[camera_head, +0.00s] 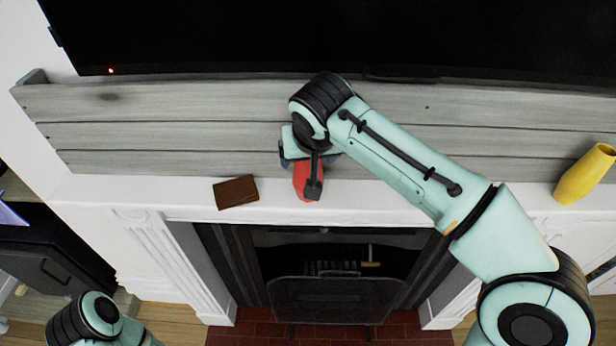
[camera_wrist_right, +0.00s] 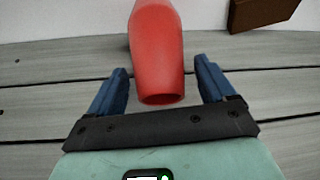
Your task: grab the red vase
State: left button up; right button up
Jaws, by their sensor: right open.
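The red vase (camera_head: 303,178) stands on the white mantel, partly hidden behind my right wrist in the head view. In the right wrist view the red vase (camera_wrist_right: 157,50) fills the top middle, its round mouth towards me. My right gripper (camera_wrist_right: 160,80) is open, with one blue finger on each side of the vase's mouth end and a visible gap on both sides. In the head view my right gripper (camera_head: 306,160) is mostly hidden by the wrist. Part of my left arm shows at the bottom left, but its gripper is out of view.
A brown block (camera_head: 236,192) lies on the mantel (camera_head: 400,197) just left of the vase; it also shows in the right wrist view (camera_wrist_right: 262,12). A yellow vase (camera_head: 585,174) stands at the right end. Grey planks and a dark screen (camera_head: 250,35) are behind. A fireplace opens below.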

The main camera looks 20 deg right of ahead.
grip_shut()
jog(key=shift+r, duration=0.1)
jog(key=shift+r, duration=0.1)
